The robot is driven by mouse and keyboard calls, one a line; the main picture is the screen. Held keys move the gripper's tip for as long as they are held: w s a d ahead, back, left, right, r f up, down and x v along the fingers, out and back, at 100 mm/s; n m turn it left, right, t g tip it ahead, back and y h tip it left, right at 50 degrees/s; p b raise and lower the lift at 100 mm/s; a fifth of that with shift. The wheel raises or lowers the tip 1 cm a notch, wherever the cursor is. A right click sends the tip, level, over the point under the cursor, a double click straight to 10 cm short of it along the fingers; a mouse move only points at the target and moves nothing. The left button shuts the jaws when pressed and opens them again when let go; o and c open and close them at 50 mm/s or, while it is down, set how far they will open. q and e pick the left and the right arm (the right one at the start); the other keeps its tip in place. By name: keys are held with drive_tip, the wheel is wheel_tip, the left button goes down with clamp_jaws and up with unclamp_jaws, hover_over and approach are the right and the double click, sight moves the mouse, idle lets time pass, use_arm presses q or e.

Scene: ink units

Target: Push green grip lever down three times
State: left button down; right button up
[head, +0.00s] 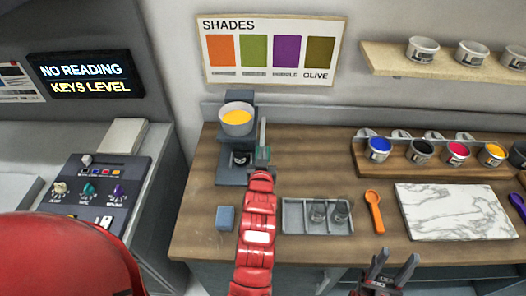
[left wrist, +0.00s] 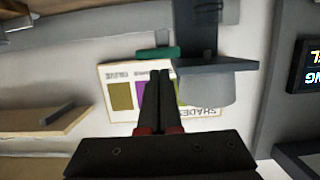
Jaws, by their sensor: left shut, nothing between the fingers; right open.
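The dispenser (head: 221,167) stands at the left end of the wooden counter, with a cup of yellow-orange ink (head: 237,117) on top. The green grip lever (head: 263,134) is on its right side. My left gripper (head: 262,166) is at the lever's lower end, its fingers largely hidden in the head view. In the left wrist view, the lever's green grip (left wrist: 158,53) lies across just beyond my shut, empty fingertips (left wrist: 160,73); I cannot tell whether they touch. My right gripper (head: 391,266) is open and empty at the counter's front edge.
A grey tray with glass cups (head: 291,221), an orange spoon (head: 374,209) and a marble slab (head: 455,211) lie to the right. A blue-grey block (head: 225,217) sits left of my left arm. A rack of ink pots (head: 408,158) stands behind. A display (head: 86,77) reads "NO READING KEYS LEVEL".

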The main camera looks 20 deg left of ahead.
use_arm(q)
drive_tip(key=shift+f, duration=0.4)
